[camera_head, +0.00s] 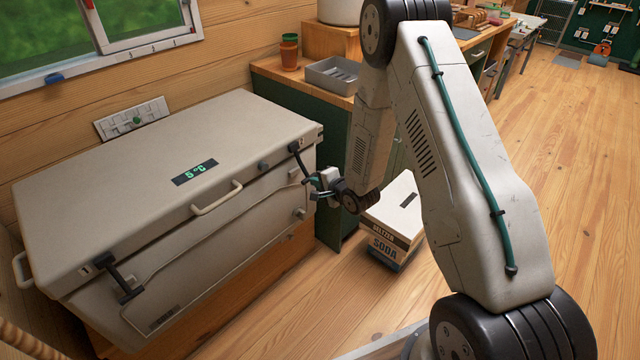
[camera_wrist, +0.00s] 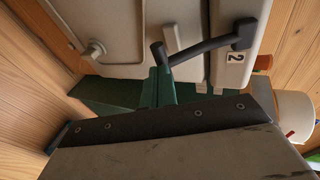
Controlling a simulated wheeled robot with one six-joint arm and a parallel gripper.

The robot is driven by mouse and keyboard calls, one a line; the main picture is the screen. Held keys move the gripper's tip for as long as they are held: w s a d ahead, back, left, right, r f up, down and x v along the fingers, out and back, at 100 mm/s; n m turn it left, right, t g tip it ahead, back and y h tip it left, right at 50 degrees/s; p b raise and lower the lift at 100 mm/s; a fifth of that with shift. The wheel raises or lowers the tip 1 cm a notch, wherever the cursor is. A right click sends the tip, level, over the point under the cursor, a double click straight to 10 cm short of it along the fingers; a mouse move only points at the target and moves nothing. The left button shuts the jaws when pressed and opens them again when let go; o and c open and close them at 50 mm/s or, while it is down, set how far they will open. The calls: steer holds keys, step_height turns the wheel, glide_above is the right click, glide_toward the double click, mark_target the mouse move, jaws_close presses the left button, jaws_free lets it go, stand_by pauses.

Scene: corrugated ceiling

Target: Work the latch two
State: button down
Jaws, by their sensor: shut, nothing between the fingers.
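A grey cool chest (camera_head: 95,175) with a closed lid stands at the left. Latch two, a black bar with a crosspiece at its free end, is on the chest's front right (camera_head: 299,161). In the wrist view the latch (camera_wrist: 205,48) runs from a plate labelled 2 (camera_wrist: 235,58) across to its crosspiece. My gripper (camera_head: 312,182) is shut and empty at the crosspiece end; its green fingers (camera_wrist: 159,78) show in the wrist view close to the crosspiece. I cannot tell whether they touch it. A second black latch (camera_head: 123,279) is at the chest's front left.
The chest has a front lid handle (camera_head: 217,199) and a display reading 5 °C (camera_head: 195,172). A soda box (camera_head: 393,229) stands on the floor right of the chest. A green cabinet (camera_head: 325,124) stands close behind. Open wooden floor lies to the right.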

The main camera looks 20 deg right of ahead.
steer(key=w+f, duration=0.1)
steer(key=w+a+f, duration=0.1)
steer(key=w+f, duration=0.1)
steer(key=shift+a, duration=0.25)
steer(key=shift+w+r, duration=0.1)
stand_by(0.3)
